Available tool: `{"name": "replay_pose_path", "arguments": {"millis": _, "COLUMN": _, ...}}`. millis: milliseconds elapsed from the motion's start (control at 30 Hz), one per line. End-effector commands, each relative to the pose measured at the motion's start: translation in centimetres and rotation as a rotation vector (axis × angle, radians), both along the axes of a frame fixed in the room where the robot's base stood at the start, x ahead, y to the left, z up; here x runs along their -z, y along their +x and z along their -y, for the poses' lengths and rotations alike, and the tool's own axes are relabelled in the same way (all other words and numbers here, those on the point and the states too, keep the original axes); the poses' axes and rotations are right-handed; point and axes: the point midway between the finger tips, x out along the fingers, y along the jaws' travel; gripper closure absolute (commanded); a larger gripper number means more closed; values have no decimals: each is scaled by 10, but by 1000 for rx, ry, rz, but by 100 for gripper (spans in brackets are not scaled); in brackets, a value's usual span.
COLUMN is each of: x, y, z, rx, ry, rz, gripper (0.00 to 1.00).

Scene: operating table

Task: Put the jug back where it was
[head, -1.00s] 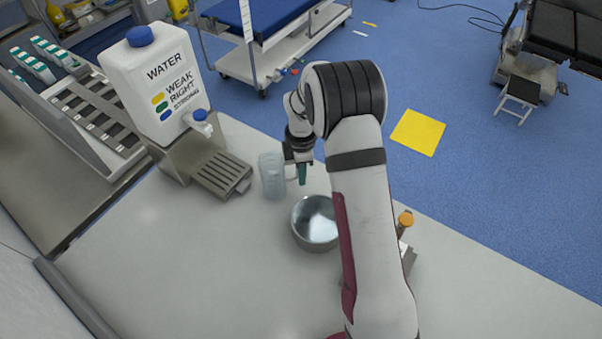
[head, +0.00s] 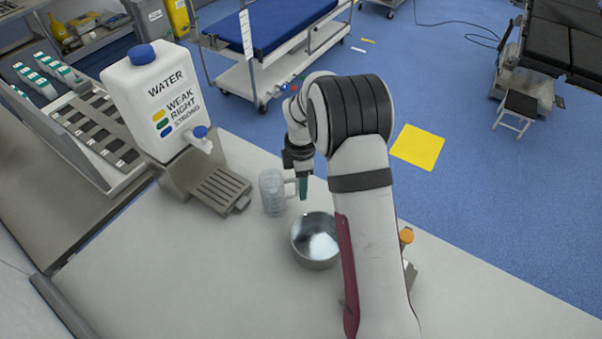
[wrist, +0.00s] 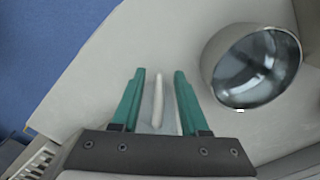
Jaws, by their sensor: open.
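The clear jug (head: 272,193) stands upright on the white table, between the dispenser's drip tray and the metal bowl, with its handle toward the right. My gripper (head: 303,186) is at the handle side of the jug, pointing down. In the wrist view my gripper (wrist: 160,75) has its two green fingers apart, with the pale jug handle (wrist: 157,100) between them and a gap on each side. The jug's body is mostly hidden in the wrist view.
The metal bowl (head: 316,240) stands just in front of the gripper, close to my arm. The water dispenser (head: 160,105) and its drip tray (head: 222,188) are to the left. An orange-capped item (head: 405,238) is partly behind my arm. The table's front left is clear.

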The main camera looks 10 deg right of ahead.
Motion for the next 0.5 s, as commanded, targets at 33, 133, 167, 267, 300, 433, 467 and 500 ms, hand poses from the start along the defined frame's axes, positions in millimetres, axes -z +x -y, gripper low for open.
{"name": "replay_pose_path", "arguments": {"millis": 33, "x": -16, "y": 1, "z": 0, "rx": -1, "ry": 0, "rz": 6, "gripper": 56}}
{"name": "replay_pose_path", "arguments": {"millis": 133, "x": -45, "y": 1, "z": 0, "rx": -1, "ry": -1, "rz": 5, "gripper": 56}}
{"name": "replay_pose_path", "arguments": {"millis": 167, "x": -53, "y": 1, "z": 0, "rx": -1, "ry": 0, "rz": 5, "gripper": 56}}
{"name": "replay_pose_path", "arguments": {"millis": 267, "x": -74, "y": 1, "z": 0, "rx": -1, "ry": -1, "rz": 4, "gripper": 56}}
{"name": "replay_pose_path", "arguments": {"millis": 300, "x": -79, "y": 1, "z": 0, "rx": -2, "ry": -1, "rz": 2, "gripper": 56}}
{"name": "replay_pose_path", "arguments": {"millis": 433, "x": -90, "y": 0, "z": 0, "rx": 0, "ry": 0, "rz": 1, "gripper": 56}}
{"name": "replay_pose_path", "arguments": {"millis": 467, "x": -90, "y": 0, "z": 0, "rx": 0, "ry": 0, "rz": 0, "gripper": 56}}
{"name": "replay_pose_path", "arguments": {"millis": 500, "x": -91, "y": 0, "z": 0, "rx": 1, "ry": 0, "rz": 0, "gripper": 56}}
